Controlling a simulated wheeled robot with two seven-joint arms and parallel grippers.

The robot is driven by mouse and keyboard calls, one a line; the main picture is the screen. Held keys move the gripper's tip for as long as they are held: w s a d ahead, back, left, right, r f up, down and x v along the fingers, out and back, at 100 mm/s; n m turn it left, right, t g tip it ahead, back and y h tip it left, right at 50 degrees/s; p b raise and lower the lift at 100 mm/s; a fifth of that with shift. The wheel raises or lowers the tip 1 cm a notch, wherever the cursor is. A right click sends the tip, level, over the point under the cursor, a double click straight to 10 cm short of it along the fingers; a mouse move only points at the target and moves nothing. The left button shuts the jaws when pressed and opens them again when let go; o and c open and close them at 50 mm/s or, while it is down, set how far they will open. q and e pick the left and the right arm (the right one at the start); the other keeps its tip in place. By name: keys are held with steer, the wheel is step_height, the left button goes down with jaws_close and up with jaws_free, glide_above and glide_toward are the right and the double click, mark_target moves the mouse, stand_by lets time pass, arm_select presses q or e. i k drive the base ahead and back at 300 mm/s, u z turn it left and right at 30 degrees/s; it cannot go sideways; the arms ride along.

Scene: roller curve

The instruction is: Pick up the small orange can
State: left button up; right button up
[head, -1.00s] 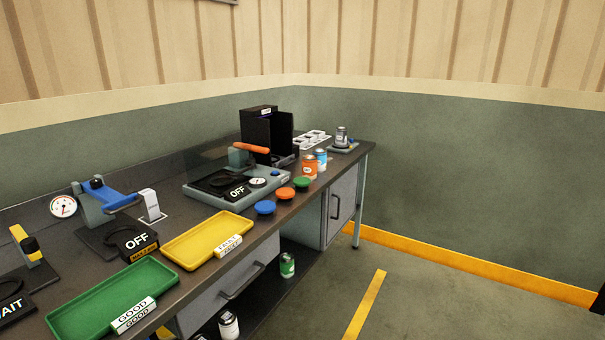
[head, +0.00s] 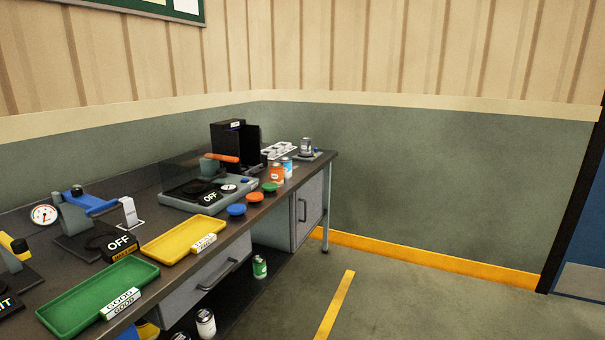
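The small orange can (head: 276,174) stands upright on the dark workbench (head: 176,235), near its front edge towards the far right end. A blue and white can (head: 287,167) stands just behind it to the right. An orange disc (head: 255,197) and a green disc (head: 270,187) lie in front of it at the bench edge. Neither of my grippers is in view.
A green tray (head: 84,306) and a yellow tray (head: 160,252) lie on the bench. A press marked OFF (head: 181,197) and a black box (head: 228,139) stand behind. Cans sit on the lower shelf, including a green one (head: 260,267). Floor right of the bench is clear.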

mark_target(276, 168)
steer(key=z, duration=0.8)
steer(key=i, duration=1)
steer(key=z, duration=0.65)
steer(key=i, duration=1.1)
steer(key=u, duration=0.9)
steer(key=i, duration=0.95)
steer(key=u, duration=0.85)
